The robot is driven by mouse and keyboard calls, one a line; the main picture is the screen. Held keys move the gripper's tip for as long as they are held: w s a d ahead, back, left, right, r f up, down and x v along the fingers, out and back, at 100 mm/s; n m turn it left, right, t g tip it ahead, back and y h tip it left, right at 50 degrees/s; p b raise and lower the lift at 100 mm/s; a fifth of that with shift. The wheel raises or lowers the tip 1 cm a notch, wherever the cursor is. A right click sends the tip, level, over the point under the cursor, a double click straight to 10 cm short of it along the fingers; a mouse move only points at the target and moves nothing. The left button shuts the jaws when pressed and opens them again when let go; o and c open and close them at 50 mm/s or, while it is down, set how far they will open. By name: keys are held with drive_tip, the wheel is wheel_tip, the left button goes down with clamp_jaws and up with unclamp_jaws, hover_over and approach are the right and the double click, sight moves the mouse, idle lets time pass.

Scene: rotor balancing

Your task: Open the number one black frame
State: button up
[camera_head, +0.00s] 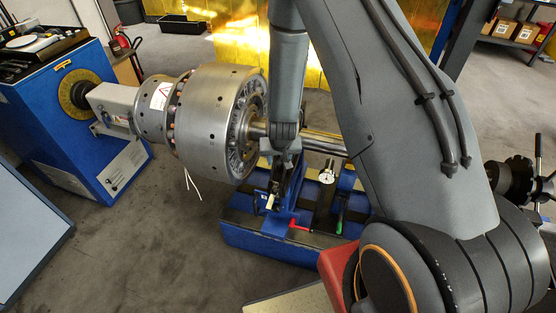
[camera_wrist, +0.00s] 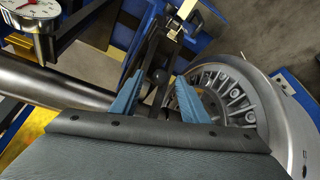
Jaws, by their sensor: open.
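A black frame (camera_wrist: 151,47) with a round black knob (camera_wrist: 159,77) shows in the wrist view, beside the steel shaft (camera_wrist: 50,83). No number on it is readable. My gripper (camera_wrist: 160,75) has its two blue fingers apart, one on each side of the knob, and holds nothing. I cannot tell whether the fingers touch the frame. In the head view the black frame (camera_head: 287,181) stands on the blue support, partly hidden by my arm. The fingertips are not clear there.
The large steel rotor (camera_head: 212,115) lies just left of the frame, its finned face close to my right finger in the wrist view. A dial gauge (camera_head: 327,172) and a red handle (camera_head: 299,226) are near the blue base (camera_head: 262,246). Grey floor is free in front.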

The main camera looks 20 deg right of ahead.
drive_tip(key=shift+w+f, duration=0.25)
drive_tip(key=shift+f, duration=0.35)
drive_tip(key=shift+c, duration=0.2)
clamp_jaws()
drive_tip(key=shift+w+r, duration=0.1)
